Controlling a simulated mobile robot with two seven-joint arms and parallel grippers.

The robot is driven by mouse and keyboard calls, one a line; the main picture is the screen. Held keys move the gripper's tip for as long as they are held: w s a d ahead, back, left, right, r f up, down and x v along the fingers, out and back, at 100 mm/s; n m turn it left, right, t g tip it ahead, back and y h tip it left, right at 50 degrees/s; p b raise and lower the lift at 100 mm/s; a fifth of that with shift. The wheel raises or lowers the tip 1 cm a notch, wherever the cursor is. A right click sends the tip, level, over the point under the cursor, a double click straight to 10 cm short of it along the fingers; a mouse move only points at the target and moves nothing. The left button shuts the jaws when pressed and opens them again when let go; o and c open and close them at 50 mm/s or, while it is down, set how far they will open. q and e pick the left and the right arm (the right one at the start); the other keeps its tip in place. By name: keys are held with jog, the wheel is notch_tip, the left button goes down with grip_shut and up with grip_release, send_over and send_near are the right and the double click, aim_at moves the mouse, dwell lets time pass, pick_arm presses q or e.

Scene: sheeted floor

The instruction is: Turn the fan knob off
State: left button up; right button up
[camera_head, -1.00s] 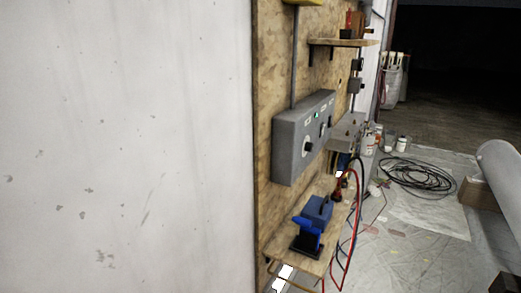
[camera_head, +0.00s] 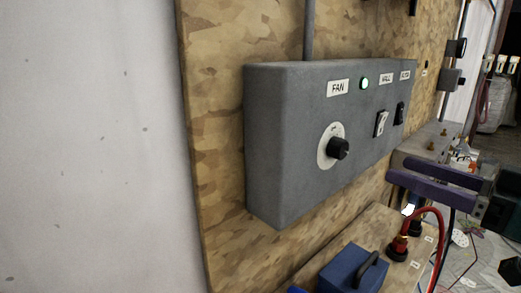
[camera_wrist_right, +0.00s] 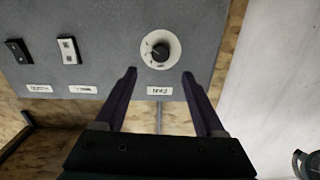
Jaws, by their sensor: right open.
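The fan knob (camera_head: 338,148) is black on a round white dial, under the FAN label (camera_head: 338,88) on the front of a grey control box (camera_head: 290,120). In the right wrist view the knob (camera_wrist_right: 160,52) shows upside down, just beyond and between the fingertips. My right gripper (camera_head: 394,170) is open and empty. In the head view it is to the right of the knob and a little lower, apart from it. In the right wrist view its two purple fingers (camera_wrist_right: 159,74) are spread to either side of the knob's line. My left gripper is not in view.
A green light (camera_head: 364,83) is lit beside the FAN label. Two rocker switches (camera_head: 381,124) (camera_head: 399,113) sit right of the knob. Below are a blue box with a handle (camera_head: 350,270) and a red cable (camera_head: 437,222). Space before the knob looks clear.

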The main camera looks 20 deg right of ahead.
aim_at(344, 151)
jog(key=x, duration=1)
grip_shut()
dwell(0.7)
